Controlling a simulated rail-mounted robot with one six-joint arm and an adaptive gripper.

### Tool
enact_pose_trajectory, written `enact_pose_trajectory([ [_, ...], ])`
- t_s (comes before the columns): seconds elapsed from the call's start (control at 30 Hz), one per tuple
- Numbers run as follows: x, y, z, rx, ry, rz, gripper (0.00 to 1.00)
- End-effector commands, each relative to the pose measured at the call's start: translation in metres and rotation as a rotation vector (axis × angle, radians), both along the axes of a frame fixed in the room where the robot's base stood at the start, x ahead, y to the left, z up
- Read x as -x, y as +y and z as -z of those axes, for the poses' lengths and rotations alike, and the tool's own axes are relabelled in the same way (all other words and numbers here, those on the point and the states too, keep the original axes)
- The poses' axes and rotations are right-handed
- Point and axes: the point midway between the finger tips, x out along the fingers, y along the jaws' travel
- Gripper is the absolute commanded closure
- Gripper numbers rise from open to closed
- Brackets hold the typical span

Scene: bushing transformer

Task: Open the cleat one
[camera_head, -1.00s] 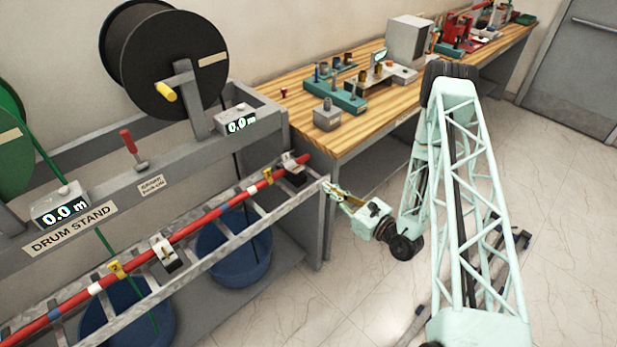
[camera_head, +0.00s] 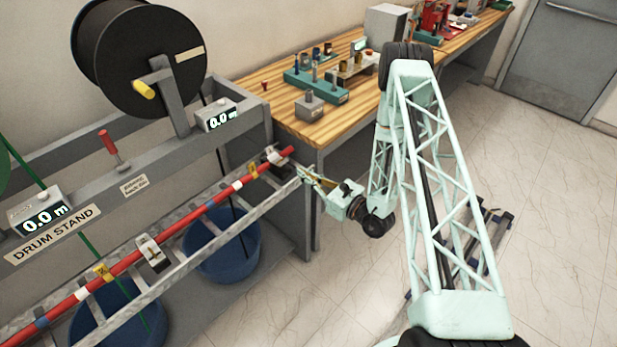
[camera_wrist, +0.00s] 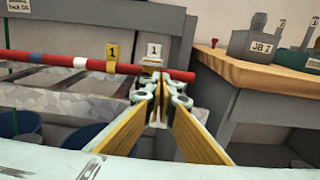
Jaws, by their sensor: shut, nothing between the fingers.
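Cleat one (camera_head: 273,156) sits on the rack near the right end of the red cable (camera_head: 200,209). In the wrist view the cleat (camera_wrist: 152,62) carries a white plate marked 1, straight ahead beyond my fingertips. Its lower part is partly hidden behind my fingers, and I cannot tell whether it is latched. My gripper (camera_head: 304,175) is just to the right of the cleat in the head view, at the rack's near rail. In the wrist view my gripper (camera_wrist: 160,88) is shut and empty, its fingers pointing at the cleat. I cannot tell whether they touch it.
A yellow tag marked 1 (camera_wrist: 112,54) hangs on the cable left of the cleat. Another cleat (camera_head: 151,253) sits further left along the rack (camera_head: 208,250). A wooden bench (camera_head: 262,84) stands behind and right. Blue bins (camera_head: 225,255) stand below.

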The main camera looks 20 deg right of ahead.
Motion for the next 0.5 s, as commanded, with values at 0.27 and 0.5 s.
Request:
enact_pose_trajectory([
  [0.27, -0.025, 0.014, 0.0, 0.0, -0.001, -0.001, 1.0],
  [0.5, -0.039, 0.021, 0.001, 0.001, 0.0, 0.0, 1.0],
])
